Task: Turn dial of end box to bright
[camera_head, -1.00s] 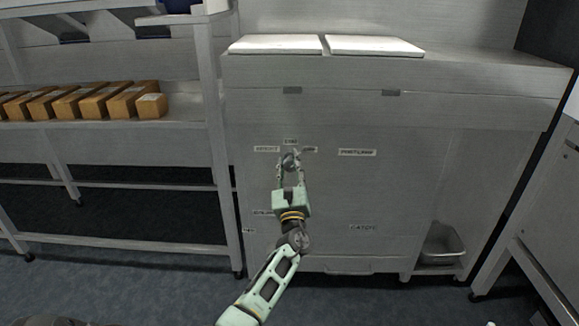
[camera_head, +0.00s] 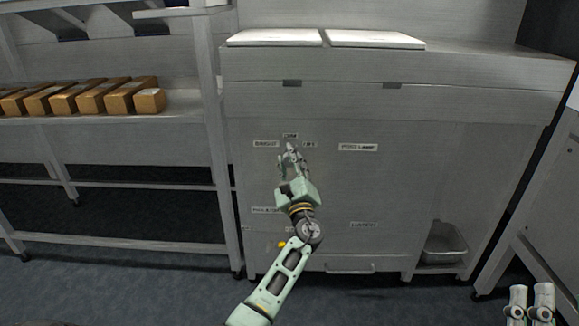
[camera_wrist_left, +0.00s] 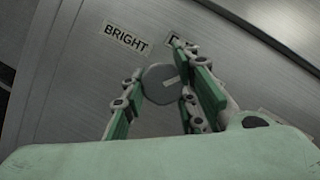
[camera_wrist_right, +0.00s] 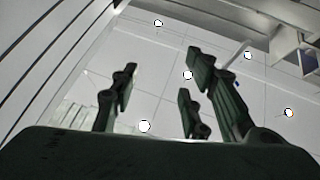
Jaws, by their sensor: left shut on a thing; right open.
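The end box (camera_head: 400,190) is the grey metal cabinet front. Its round grey dial (camera_wrist_left: 160,86) sits between the fingers of my left gripper (camera_wrist_left: 155,98). A short pale mark on the dial runs toward its right edge, away from the BRIGHT label (camera_wrist_left: 125,38) at upper left. A second label (camera_wrist_left: 180,42) beginning with D is partly hidden by a finger. In the head view my left gripper (camera_head: 289,155) is at the dial, shut on it and covering it. My right gripper (camera_wrist_right: 160,95) is open and empty, away from the box.
White panels (camera_head: 275,39) lie on the box top. More labels (camera_head: 358,147) are on its front, and a handle (camera_head: 349,267) is low down. A shelf at left holds a row of brown cartons (camera_head: 104,97). A grey bin (camera_head: 443,243) stands at lower right.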

